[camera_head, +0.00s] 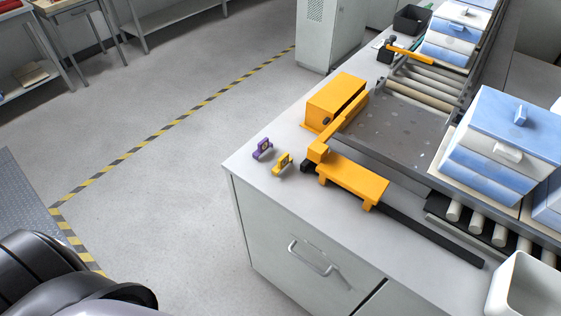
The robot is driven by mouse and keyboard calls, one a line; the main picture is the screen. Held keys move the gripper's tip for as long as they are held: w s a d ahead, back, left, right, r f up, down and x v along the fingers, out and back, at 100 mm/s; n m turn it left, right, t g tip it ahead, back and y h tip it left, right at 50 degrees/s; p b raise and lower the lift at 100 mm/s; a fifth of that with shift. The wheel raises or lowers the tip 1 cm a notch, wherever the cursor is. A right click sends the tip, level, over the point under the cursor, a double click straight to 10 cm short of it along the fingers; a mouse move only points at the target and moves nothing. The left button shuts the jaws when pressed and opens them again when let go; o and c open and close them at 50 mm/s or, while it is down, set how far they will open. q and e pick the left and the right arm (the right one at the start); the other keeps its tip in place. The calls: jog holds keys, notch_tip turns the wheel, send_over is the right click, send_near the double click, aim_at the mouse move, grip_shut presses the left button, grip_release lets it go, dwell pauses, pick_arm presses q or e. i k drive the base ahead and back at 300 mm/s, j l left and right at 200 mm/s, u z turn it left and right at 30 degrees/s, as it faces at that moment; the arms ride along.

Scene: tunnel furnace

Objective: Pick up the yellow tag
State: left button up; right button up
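The yellow tag (282,163) stands on the light grey counter top (257,187) near its left corner. A purple tag (262,149) of similar shape stands just to its left and a little farther back. The orange pusher mechanism (352,178) is close on the yellow tag's right. Neither of my grippers shows in the head view. Nothing hides the yellow tag.
An orange box (335,98) is behind the tags. Blue and white blocks (508,135) sit by the rollers at the right. A white bin (527,287) is at the lower right. Open floor (170,190) with a yellow-black stripe lies to the left.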

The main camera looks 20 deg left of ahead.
aim_at(283, 160)
jog(key=k+l, duration=0.2)
jog(key=l, duration=0.2)
jog(key=k+l, duration=0.2)
jog(key=l, duration=0.2)
jog(key=k+l, duration=0.15)
jog(key=l, duration=0.2)
jog(key=k+l, duration=0.2)
jog(key=l, duration=0.2)
